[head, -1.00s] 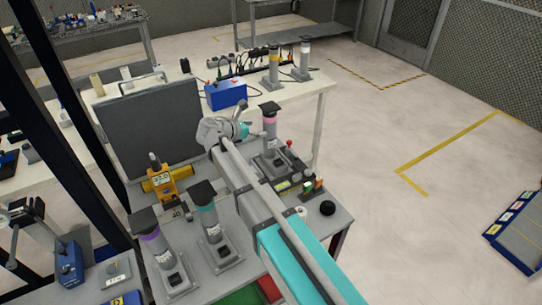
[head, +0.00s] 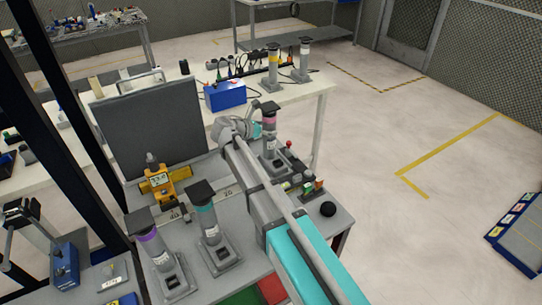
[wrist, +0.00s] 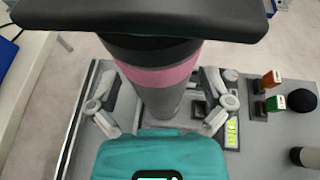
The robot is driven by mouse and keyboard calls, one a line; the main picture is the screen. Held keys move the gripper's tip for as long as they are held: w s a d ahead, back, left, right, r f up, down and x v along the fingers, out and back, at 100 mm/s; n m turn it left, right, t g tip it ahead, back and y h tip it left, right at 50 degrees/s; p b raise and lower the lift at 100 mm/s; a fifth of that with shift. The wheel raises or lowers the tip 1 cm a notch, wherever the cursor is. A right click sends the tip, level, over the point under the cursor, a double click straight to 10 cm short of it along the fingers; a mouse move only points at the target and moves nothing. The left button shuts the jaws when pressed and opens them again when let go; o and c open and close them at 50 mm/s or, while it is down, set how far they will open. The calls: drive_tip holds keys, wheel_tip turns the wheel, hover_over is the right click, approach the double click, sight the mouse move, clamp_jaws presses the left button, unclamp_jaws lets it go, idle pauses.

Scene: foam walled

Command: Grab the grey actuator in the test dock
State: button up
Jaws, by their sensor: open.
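The grey actuator (head: 269,145) stands upright in the test dock (head: 285,177) at the right end of the grey bench. It has a pink band and a dark flat cap. In the wrist view the actuator (wrist: 158,98) fills the upper middle, its black cap nearest the camera. My gripper (wrist: 157,118) is open, with one finger on each side of the grey body below the pink band. I see gaps beside the fingers, so it is not clamped. In the head view my gripper (head: 256,132) is at the actuator's left side, its fingers partly hidden.
Two similar actuators, one with a purple band (head: 151,241) and one with a teal band (head: 208,222), stand front left. A yellow device (head: 160,183) sits before a dark panel (head: 150,125). Green and orange switches (wrist: 274,91) and a black knob (wrist: 302,100) are right of the dock.

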drive_tip(key=shift+w+d+f, duration=0.2)
drive_tip(key=shift+d, duration=0.05)
idle(0.4)
drive_tip(key=c, duration=1.3)
